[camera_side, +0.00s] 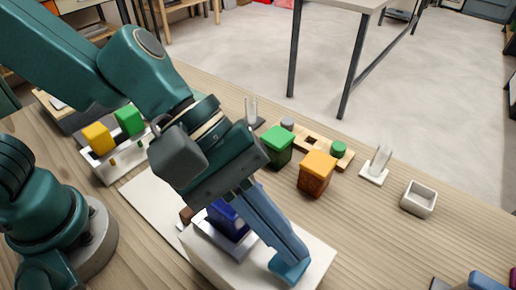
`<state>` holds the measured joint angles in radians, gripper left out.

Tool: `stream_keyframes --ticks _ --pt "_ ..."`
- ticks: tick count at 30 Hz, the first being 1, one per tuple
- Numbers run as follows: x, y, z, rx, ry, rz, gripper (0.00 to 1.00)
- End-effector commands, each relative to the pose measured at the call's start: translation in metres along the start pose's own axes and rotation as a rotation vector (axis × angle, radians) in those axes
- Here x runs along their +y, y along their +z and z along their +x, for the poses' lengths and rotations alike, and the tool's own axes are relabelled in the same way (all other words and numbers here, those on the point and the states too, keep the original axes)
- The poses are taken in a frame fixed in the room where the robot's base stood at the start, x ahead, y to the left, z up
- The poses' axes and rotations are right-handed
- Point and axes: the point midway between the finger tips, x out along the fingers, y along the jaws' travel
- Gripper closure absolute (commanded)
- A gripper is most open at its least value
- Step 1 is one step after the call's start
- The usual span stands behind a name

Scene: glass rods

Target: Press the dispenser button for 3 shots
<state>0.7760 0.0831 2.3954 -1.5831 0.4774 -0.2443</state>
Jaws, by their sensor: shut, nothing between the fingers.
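My gripper (289,267) reaches down from the upper left, its blue fingers closed together and empty. The fingertips are over the right part of a white box (318,248) near the front of the table. I cannot tell whether they touch its top. A dark blue block (226,222) is at the left part of this box, partly hidden by my gripper. I cannot make out a dispenser button; one may be hidden behind the fingers.
A green block (277,147) and an orange block (316,174) stand behind my gripper, near a wooden holder (312,139). A small white open box (418,199) is at the right. A white rack (103,165) with yellow and green blocks is at the left.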

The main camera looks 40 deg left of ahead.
Motion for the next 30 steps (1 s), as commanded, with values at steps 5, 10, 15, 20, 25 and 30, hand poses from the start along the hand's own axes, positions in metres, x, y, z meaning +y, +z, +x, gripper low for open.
stream_keyframes --ticks 5,10,15,20,25,30 --pt "-0.0001 0.0 0.0001 0.0 0.0 0.0 1.0" --pt "-0.001 -0.0006 0.0014 -0.001 -0.001 -0.002 1.0" --pt "-0.0021 -0.0014 0.0028 -0.002 -0.002 -0.001 1.0" --pt "-0.003 -0.0022 0.0041 -0.002 -0.002 0.0 1.0" --pt "-0.0038 -0.0031 0.0054 -0.003 -0.001 -0.002 1.0" --pt "-0.0046 -0.0041 0.0068 -0.003 -0.001 -0.001 1.0"
